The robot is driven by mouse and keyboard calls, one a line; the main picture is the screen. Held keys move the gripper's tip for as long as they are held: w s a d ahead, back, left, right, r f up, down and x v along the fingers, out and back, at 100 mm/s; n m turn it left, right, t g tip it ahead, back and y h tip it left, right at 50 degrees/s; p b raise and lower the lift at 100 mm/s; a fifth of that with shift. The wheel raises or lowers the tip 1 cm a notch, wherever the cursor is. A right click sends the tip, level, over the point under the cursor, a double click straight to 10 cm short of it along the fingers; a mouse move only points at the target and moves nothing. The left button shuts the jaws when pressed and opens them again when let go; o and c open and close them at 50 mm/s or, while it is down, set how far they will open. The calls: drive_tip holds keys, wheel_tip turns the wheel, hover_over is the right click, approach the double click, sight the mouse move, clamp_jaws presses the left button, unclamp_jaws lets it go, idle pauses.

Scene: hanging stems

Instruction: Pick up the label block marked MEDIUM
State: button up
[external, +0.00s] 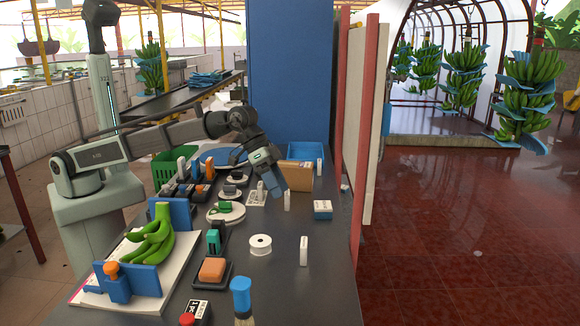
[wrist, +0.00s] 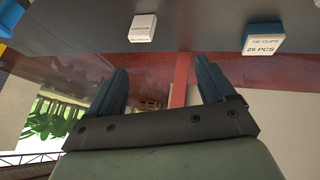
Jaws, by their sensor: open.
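A small white block (wrist: 143,28) with a dark line of lettering, too small to read surely, stands on the dark table in the wrist view. Another upright white block (external: 304,251) stands nearer the front. I cannot make out which block reads MEDIUM.
A blue and white box marked TIE CLIPS 25 PCS (wrist: 262,40) stands right of the block; it also shows in the external view (external: 322,210). A cardboard box (external: 299,176) and blue bin (external: 305,151) stand behind.

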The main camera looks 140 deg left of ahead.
sight(287, 192)
drive_tip(key=s+a+f+g+y, duration=0.2)
drive_tip(key=s+a+g, duration=0.1)
drive_tip(key=s+a, duration=1.1)
drive_tip(key=shift+n, duration=0.4)
wheel_tip(287, 192, down, 7)
drive_tip(key=shift+w+r, duration=0.1)
drive_tip(key=shift+w, duration=0.05)
drive_tip(key=shift+d+x, duration=0.15)
drive_tip(key=shift+x, duration=1.3)
drive_tip(key=shift+d+x, duration=0.1)
drive_tip(key=shift+x, duration=1.3)
drive_tip(key=c, duration=1.1)
